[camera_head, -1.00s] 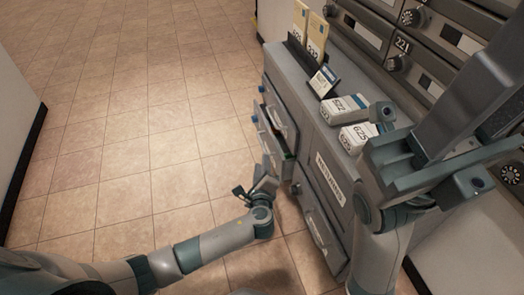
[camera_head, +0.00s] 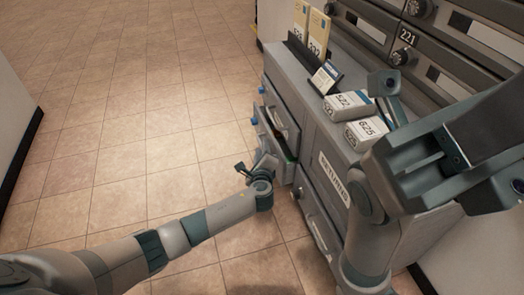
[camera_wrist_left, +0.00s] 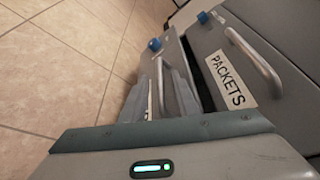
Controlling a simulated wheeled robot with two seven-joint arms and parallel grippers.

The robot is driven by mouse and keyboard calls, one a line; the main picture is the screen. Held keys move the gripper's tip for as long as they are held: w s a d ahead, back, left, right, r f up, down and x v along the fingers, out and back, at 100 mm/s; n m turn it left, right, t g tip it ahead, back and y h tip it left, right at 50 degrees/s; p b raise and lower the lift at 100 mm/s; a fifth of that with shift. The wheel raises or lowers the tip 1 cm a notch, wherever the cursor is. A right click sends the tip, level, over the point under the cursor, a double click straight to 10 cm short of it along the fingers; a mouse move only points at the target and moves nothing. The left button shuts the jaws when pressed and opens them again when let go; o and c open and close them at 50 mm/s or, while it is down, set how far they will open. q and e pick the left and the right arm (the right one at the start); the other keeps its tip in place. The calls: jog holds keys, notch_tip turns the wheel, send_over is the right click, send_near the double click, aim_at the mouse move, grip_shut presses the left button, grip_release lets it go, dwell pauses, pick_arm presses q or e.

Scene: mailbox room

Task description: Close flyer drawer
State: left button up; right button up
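The cabinet top (camera_head: 310,100) holds yellow cards (camera_head: 312,30) and white boxes (camera_head: 347,103) and (camera_head: 365,132). A drawer labelled RETURNS (camera_head: 333,180) is at the near end. Grey mailboxes (camera_head: 400,40) stand behind. The tiled floor (camera_head: 150,110) at left is clear.

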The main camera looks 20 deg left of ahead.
aim_at(273, 149)
pick_arm(q)
jog(key=shift+c, duration=0.3)
grip_shut()
jog(key=shift+w+d, duration=0.55)
jog(key=shift+d, duration=0.25)
jog(key=shift+w+d, duration=0.5)
jog(key=shift+d, duration=0.25)
jog(key=shift+d+r, duration=0.1)
jog(key=shift+o, duration=0.3)
grip_release()
jog(key=shift+w+d, duration=0.1)
